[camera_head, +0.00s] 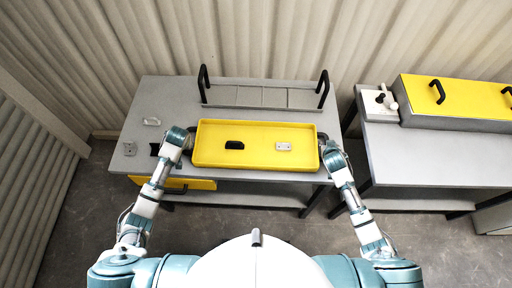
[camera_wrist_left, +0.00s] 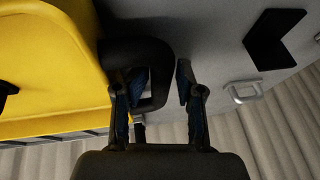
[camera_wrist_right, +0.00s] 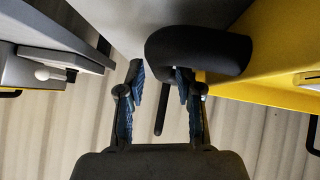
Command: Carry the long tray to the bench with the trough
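The long yellow tray (camera_head: 256,163) rests on the near grey bench (camera_head: 160,98), with a black part (camera_head: 234,145) and a pale grey part (camera_head: 283,146) in it. Its black end handles show in the left wrist view (camera_wrist_left: 158,62) and the right wrist view (camera_wrist_right: 205,48). My left gripper (camera_head: 184,141) is at the tray's left end, fingers apart on either side of the handle bar. My right gripper (camera_head: 328,147) is at the right end, fingers also apart around the handle. On the right bench (camera_head: 430,155) stands a long grey box with a yellow top (camera_head: 455,98), possibly the trough.
A flat grey rack (camera_head: 262,97) with two upright black handles lies behind the tray. Small fittings sit at the near bench's left. A white fitting with a black knob (camera_head: 380,101) stands beside the yellow-topped box. A gap separates the benches. The right bench's front is clear.

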